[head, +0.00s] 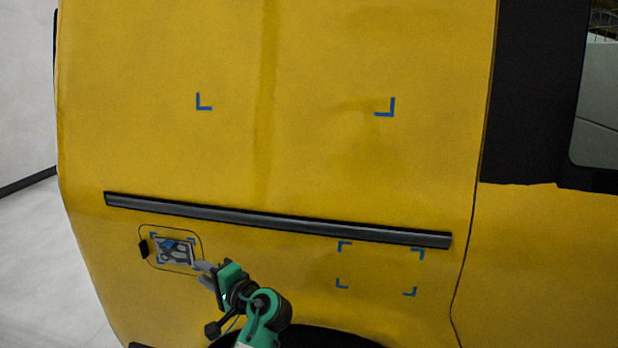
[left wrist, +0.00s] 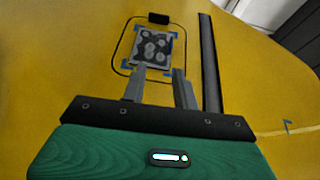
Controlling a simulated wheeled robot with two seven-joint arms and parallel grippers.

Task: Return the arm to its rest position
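My left gripper (head: 206,272) is in front of the lower left of the yellow van side (head: 330,160), just right of and below the fuel flap. In the left wrist view the gripper's two fingers (left wrist: 160,88) stand apart with nothing between them, so it is open. A small grey and dark patterned sticker (head: 175,251) lies on the fuel flap inside blue corner marks. It also shows in the left wrist view (left wrist: 152,48), beyond the fingertips. Whether a fingertip touches the panel I cannot tell. My right gripper is not in view.
A dark trim strip (head: 280,220) runs across the van above my left arm. Blue corner marks frame a bare area (head: 378,268) at the lower right, and two more marks sit higher up. A dark wheel arch (head: 335,338) lies below. Pale floor (head: 35,270) shows at the left.

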